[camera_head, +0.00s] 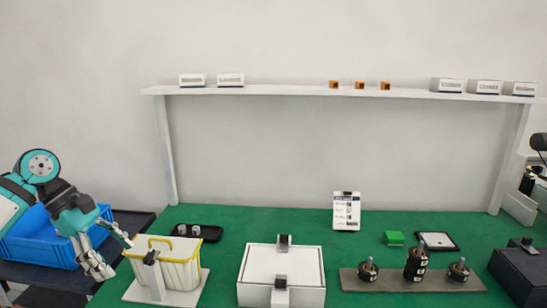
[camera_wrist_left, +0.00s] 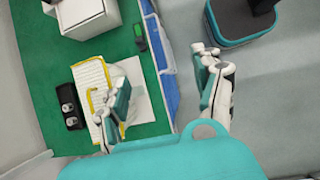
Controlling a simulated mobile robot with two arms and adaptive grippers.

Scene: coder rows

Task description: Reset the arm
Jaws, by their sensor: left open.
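My left arm comes in at the left edge of the head view, teal and dark grey. Its left gripper (camera_head: 117,258) is open, with its fingers spread and nothing between them. It hangs beside the left of the white basket with a yellow rim (camera_head: 175,272), above the dark stand edge. In the left wrist view the spread fingers of the left gripper (camera_wrist_left: 162,88) show, and the basket (camera_wrist_left: 90,75) lies behind the left finger. I do not see my right gripper.
A blue crate (camera_head: 45,238) stands behind my left arm. The green table (camera_head: 300,218) carries a white box (camera_head: 283,265), a plate with black cylinders (camera_head: 390,280), a black tray (camera_head: 207,232) and a label card (camera_head: 346,211). A white shelf (camera_head: 290,91) spans the back.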

